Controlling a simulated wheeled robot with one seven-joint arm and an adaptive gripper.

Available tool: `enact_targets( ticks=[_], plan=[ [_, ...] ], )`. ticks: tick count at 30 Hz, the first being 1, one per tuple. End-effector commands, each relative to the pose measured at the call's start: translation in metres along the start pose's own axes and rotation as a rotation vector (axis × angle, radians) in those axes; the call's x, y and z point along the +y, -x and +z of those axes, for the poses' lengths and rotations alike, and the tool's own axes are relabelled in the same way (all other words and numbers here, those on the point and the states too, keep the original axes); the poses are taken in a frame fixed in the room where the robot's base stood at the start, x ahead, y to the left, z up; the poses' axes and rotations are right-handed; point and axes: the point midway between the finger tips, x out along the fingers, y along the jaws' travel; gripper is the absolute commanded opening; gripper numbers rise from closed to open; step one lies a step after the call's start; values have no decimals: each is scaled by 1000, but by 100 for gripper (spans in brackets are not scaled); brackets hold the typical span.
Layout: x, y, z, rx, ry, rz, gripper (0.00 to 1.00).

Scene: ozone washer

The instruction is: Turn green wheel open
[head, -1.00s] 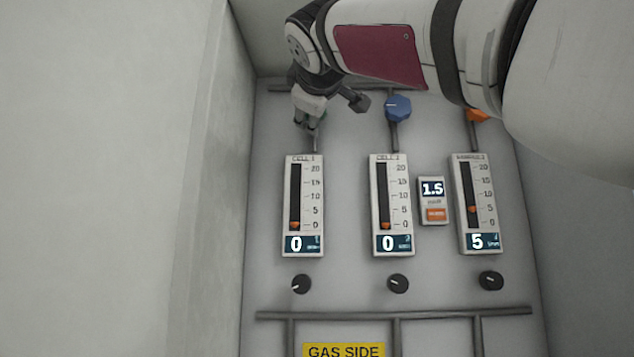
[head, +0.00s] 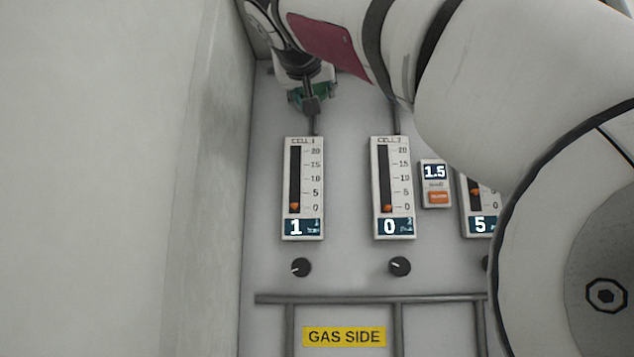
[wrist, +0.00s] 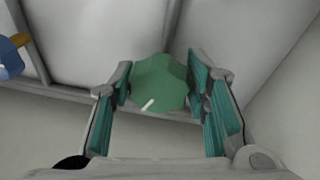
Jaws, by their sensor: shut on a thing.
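The green wheel (wrist: 160,82) sits between the two finger pads of my gripper (wrist: 163,90) in the wrist view, with a white pointer mark toward its lower left edge. My gripper is shut on it. In the head view my gripper (head: 312,95) is at the top of the CELL 1 pipe, and the wheel is mostly hidden behind it. The CELL 1 meter (head: 303,188) below reads 1, with its orange float low on the scale.
The CELL 2 meter (head: 391,188) reads 0. A third meter (head: 478,205) reads 5 and is partly covered by my arm. A blue knob (wrist: 10,58) shows at the left of the wrist view. A wall (head: 215,180) stands close on the left.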

Motion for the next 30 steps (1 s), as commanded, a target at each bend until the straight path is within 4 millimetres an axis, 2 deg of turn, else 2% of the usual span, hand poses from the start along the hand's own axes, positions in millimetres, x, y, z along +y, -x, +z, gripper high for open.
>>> enact_targets(
  ticks=[30],
  plan=[
    [-2,1,-2,-101,-912,146,15]
  ],
)
